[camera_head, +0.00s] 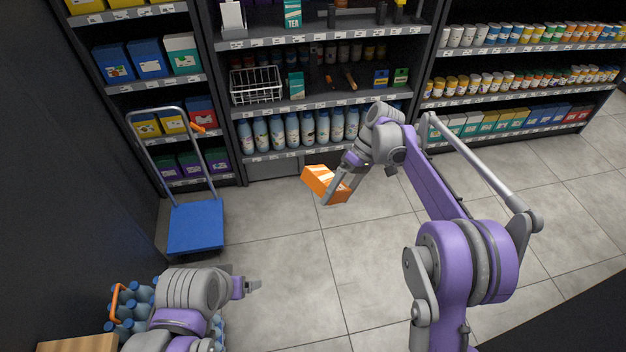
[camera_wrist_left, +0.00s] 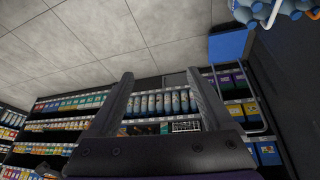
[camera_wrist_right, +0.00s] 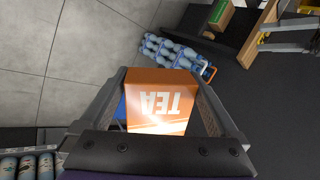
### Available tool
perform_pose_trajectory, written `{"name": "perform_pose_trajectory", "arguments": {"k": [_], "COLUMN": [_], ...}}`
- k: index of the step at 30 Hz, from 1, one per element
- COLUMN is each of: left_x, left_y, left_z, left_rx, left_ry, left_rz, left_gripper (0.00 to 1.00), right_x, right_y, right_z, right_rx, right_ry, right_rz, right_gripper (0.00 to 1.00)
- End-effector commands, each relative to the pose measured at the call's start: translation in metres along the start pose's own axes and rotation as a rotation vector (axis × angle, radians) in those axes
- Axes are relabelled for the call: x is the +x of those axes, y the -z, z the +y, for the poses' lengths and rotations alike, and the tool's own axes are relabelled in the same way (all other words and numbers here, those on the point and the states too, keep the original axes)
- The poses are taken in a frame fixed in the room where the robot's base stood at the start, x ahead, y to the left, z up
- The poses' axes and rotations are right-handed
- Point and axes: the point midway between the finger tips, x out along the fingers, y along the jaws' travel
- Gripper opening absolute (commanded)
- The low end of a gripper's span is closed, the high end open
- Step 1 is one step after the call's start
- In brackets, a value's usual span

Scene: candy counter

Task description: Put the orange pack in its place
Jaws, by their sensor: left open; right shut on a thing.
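The orange pack (camera_head: 318,180) is a box held tilted in the air by my right gripper (camera_head: 341,190), in front of the middle shelves. In the right wrist view the pack (camera_wrist_right: 160,98) sits between both fingers and shows the word TEA upside down. My right gripper (camera_wrist_right: 163,100) is shut on it. My left gripper (camera_head: 252,286) is low at the left over the floor, open and empty. In the left wrist view its fingers (camera_wrist_left: 160,88) stand apart with nothing between them. Teal TEA boxes stand on the middle rack, one on the upper shelf (camera_head: 292,13) and one beside the basket (camera_head: 296,85).
A blue platform cart (camera_head: 195,228) stands at the left before the shelves. A wire basket (camera_head: 256,86) is on the middle shelf, with several bottles (camera_head: 308,128) below. A crate of blue bottles (camera_head: 131,306) is at lower left by a wooden surface (camera_head: 80,344). The central floor is clear.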

Motion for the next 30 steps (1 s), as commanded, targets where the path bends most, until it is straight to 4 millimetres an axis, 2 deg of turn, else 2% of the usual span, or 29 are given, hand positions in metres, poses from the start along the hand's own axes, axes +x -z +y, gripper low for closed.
{"name": "perform_pose_trajectory", "arguments": {"k": [7, 14, 24, 30], "left_x": [-0.001, 0.009, 0.037, 0.06], "left_y": [0.059, 0.117, 0.199, 0.239], "left_z": [0.029, 0.058, 0.088, 0.095], "left_rx": [-0.135, -0.248, -0.362, -0.398], "left_ry": [-0.15, -0.32, -0.595, -0.767], "left_rz": [-0.143, -0.284, -0.476, -0.578], "left_gripper": [0.85, 0.85, 0.85, 0.85], "right_x": [0.0, 0.0, 0.0, 0.0], "right_y": [0.0, 0.0, 0.0, 0.0], "right_z": [0.0, 0.0, 0.0, 0.0], "right_rx": [0.001, 0.002, 0.002, 0.002], "right_ry": [0.0, 0.0, 0.0, 0.0], "right_rz": [0.001, 0.002, 0.002, 0.002], "right_gripper": [0.0, 0.0, 0.0, 0.0]}}
